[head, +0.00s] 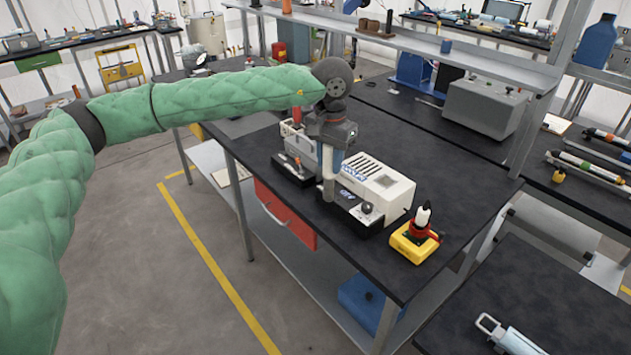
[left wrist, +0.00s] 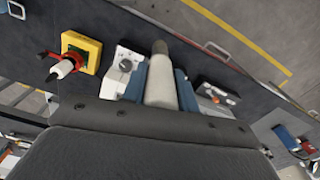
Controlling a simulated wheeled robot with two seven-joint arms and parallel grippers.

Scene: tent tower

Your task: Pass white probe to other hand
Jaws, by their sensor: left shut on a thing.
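My left gripper (head: 330,160) is shut on the white probe (head: 328,189), which points down over the front edge of a white device on the black table. In the left wrist view the white probe (left wrist: 160,88) with its grey-brown end lies between the blue fingers of my left gripper (left wrist: 160,90). The probe's other end is hidden by the gripper. I cannot tell whether its lower end touches anything. My right gripper is in neither view.
The white device (head: 378,185) stands beneath the gripper with small black-based fixtures in front. A yellow box (head: 414,242) with a red-and-white piece stands to the right on the black table (head: 445,190). A metal shelf (head: 480,55) spans the back. A red drawer (head: 283,213) hangs below.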

